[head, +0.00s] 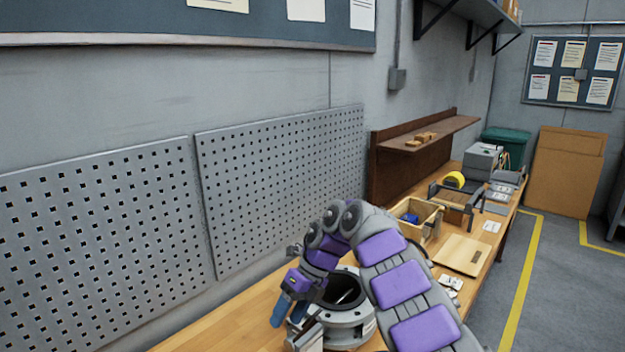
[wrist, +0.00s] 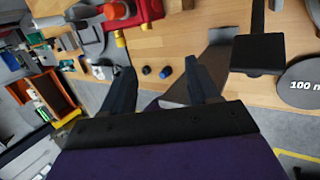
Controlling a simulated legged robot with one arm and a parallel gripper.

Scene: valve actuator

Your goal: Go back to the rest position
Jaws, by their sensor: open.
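My gripper (wrist: 160,82) is open, with its two dark fingers spread apart in the wrist view. Nothing shows held between them. In the head view my purple and grey arm is bent over the bench, and its hand end (head: 292,297) hangs beside a grey flanged valve body (head: 345,326). The valve body stands on the wooden bench, and my arm hides part of it. In the wrist view a small black round piece (wrist: 146,70) and a small blue one (wrist: 166,72) lie on the wood beyond the fingers.
The wooden bench (head: 230,322) runs along a wall with perforated panels (head: 285,180). A wooden box (head: 428,215) and a flat board (head: 462,254) lie right of my arm. In the wrist view a red tool part (wrist: 120,14) and a round 100-marked disc (wrist: 302,84) lie around.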

